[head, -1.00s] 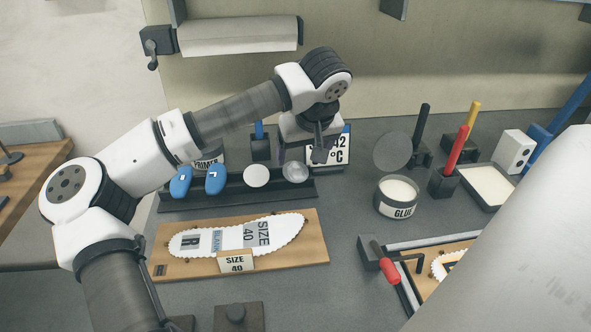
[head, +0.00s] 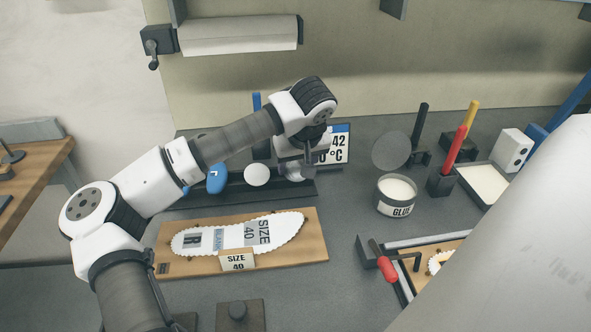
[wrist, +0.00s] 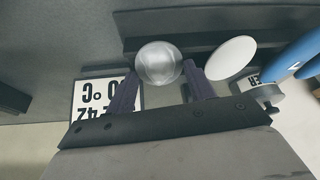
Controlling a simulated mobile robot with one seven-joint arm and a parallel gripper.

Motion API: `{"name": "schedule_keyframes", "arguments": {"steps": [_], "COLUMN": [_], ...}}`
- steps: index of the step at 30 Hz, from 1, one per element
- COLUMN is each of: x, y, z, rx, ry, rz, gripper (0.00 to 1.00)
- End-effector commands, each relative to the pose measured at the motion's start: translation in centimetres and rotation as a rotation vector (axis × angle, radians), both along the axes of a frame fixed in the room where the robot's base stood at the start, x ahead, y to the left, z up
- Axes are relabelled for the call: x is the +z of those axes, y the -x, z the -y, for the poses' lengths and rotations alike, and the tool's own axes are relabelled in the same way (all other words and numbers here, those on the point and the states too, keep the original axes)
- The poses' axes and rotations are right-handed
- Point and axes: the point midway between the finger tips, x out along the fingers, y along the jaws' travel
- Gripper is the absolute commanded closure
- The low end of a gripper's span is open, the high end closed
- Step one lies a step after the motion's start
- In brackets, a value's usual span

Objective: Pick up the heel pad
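A round, glossy, translucent grey pad, which looks like the heel pad (wrist: 158,62), stands in the dark rack (head: 240,190) at its right end. In the wrist view it sits between the two dark fingers of my gripper (wrist: 161,72). The fingers are apart, one on each side of the pad, with no clear contact. In the head view my gripper (head: 304,170) is low over the rack's right end and partly hides the heel pad. A white disc (wrist: 231,58) stands beside it in the rack; it also shows in the head view (head: 257,175).
Blue pads (head: 216,180) stand further left in the rack. A temperature display (head: 338,146) is close behind my gripper. A glue pot (head: 396,196) stands to the right. A wooden board (head: 290,252) with a white insole lies in front.

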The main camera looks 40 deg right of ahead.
Motion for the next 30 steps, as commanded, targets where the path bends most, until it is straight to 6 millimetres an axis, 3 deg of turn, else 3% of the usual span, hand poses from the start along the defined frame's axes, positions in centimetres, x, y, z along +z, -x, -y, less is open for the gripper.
{"name": "schedule_keyframes", "arguments": {"steps": [1, 7, 19, 23, 30], "x": [0.0, 0.0, 1.0, 2.9, 9.7], "y": [0.0, 0.0, 0.0, 0.0, -0.1], "z": [0.0, 0.0, 0.0, 0.0, 0.0], "rx": [0.000, 0.000, 0.000, 0.000, 0.004], "ry": [0.000, 0.000, -0.001, 0.001, 0.002], "rz": [0.000, 0.000, 0.001, 0.004, 0.007], "gripper": [0.55, 0.79, 0.79, 0.79, 0.79]}}
